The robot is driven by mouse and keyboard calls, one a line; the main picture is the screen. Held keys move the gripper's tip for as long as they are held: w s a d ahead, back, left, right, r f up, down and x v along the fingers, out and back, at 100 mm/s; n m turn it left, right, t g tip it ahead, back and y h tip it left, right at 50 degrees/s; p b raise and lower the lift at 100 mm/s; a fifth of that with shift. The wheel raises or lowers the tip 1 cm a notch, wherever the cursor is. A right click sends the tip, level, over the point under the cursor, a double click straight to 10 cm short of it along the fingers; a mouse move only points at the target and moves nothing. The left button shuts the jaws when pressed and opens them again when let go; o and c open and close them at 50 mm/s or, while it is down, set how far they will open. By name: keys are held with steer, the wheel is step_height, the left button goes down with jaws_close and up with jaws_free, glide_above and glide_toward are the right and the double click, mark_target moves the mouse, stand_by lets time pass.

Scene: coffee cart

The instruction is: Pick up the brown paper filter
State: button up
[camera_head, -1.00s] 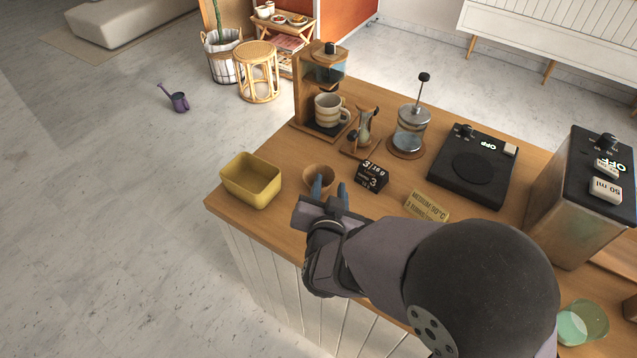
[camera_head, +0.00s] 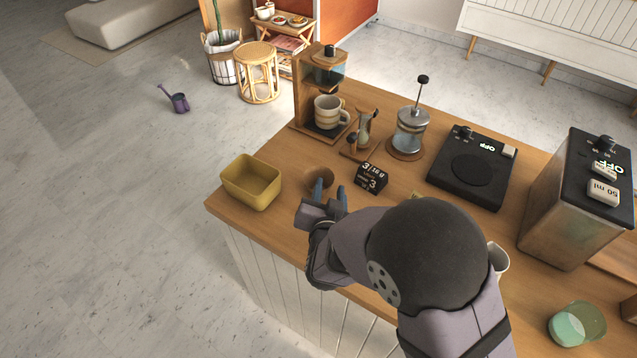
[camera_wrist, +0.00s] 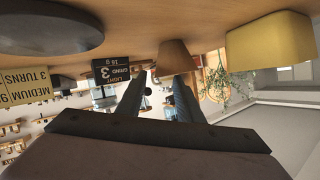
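The brown paper filter (camera_head: 321,176) is a small cone-shaped cup on the wooden counter, right of the yellow bin. It also shows in the wrist view (camera_wrist: 174,56), just beyond the fingertips. My gripper (camera_head: 330,192) is low over the counter, on the near side of the filter. Its two fingers are apart, with a gap between them in the wrist view (camera_wrist: 160,88). One finger overlaps the filter's lower edge there; I cannot tell whether it touches. Part of the filter is hidden behind the fingers in the head view.
The yellow bin (camera_head: 252,183) stands left of the filter and a small black sign (camera_head: 371,178) right of it.

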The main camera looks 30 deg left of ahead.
mark_target(330, 177)
steer(key=shift+p+x, duration=0.45)
steer(key=shift+x, duration=1.8)
steer(key=shift+s, duration=0.1)
jaws_close()
